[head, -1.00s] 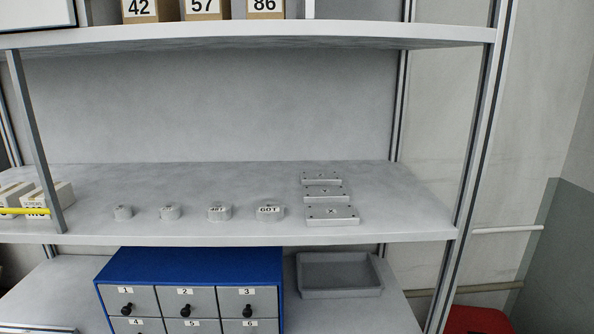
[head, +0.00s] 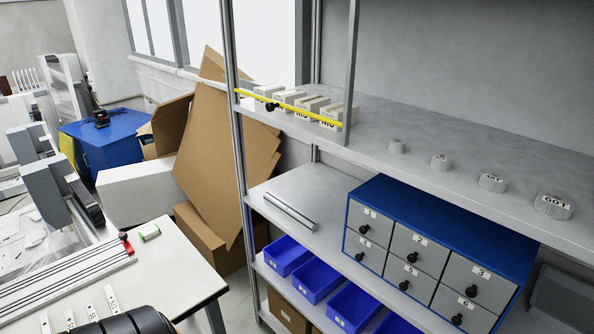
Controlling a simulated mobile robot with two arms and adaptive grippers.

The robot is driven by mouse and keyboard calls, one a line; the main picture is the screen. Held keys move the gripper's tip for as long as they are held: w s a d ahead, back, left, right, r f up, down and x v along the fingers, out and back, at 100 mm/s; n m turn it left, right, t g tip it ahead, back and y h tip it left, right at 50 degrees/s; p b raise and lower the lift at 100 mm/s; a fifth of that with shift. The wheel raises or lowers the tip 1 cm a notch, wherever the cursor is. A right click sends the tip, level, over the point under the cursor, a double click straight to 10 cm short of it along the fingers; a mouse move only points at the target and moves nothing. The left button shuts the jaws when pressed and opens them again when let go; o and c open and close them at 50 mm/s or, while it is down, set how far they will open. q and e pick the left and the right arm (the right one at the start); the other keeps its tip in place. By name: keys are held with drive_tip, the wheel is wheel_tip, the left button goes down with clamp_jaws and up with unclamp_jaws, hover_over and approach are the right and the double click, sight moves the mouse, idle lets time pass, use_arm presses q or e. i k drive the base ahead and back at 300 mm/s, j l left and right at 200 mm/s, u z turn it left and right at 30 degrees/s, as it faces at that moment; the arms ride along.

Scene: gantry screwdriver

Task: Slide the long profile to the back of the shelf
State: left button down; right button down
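A long grey metal profile (head: 292,211) lies on the left part of the shelf (head: 321,183) that also carries a blue drawer cabinet. It lies at a slant, its lower right end close to the shelf's front edge, to the left of the cabinet and apart from it. Neither gripper is in view. A dark rounded part, likely of my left arm, shows at the bottom left.
The blue drawer cabinet (head: 437,250) stands right of the profile. Blue bins (head: 322,281) fill the shelf below. A yellow bar (head: 290,107) crosses the front of the shelf above. A white table (head: 165,270) stands at left, cardboard (head: 228,150) behind it.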

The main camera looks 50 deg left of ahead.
sight(307, 223)
drive_tip(key=u, duration=1.55)
